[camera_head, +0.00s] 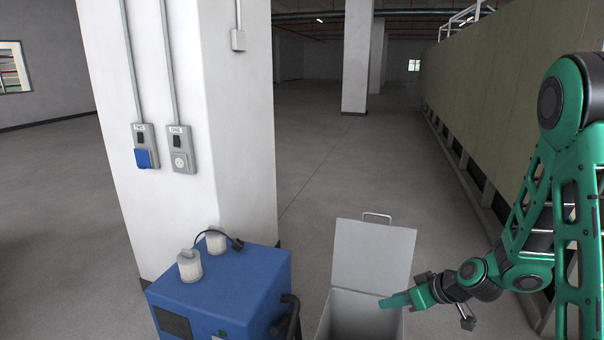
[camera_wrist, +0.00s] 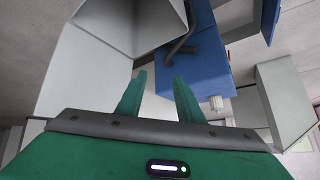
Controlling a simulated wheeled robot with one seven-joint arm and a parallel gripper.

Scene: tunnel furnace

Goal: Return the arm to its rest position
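My arm is green and black and reaches in from the right edge of the head view. The bin (camera_wrist: 125,25) shows beyond the fingers there. Its lid (camera_head: 372,255) stands up at the back. The inside of the bin is only partly visible.
A blue machine (camera_head: 225,295) with two white caps and a black handle stands left of the bin. Behind it is a white pillar (camera_head: 190,100) with two sockets. A long beige wall (camera_head: 500,100) runs along the right. The floor (camera_head: 340,170) behind the bin is clear.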

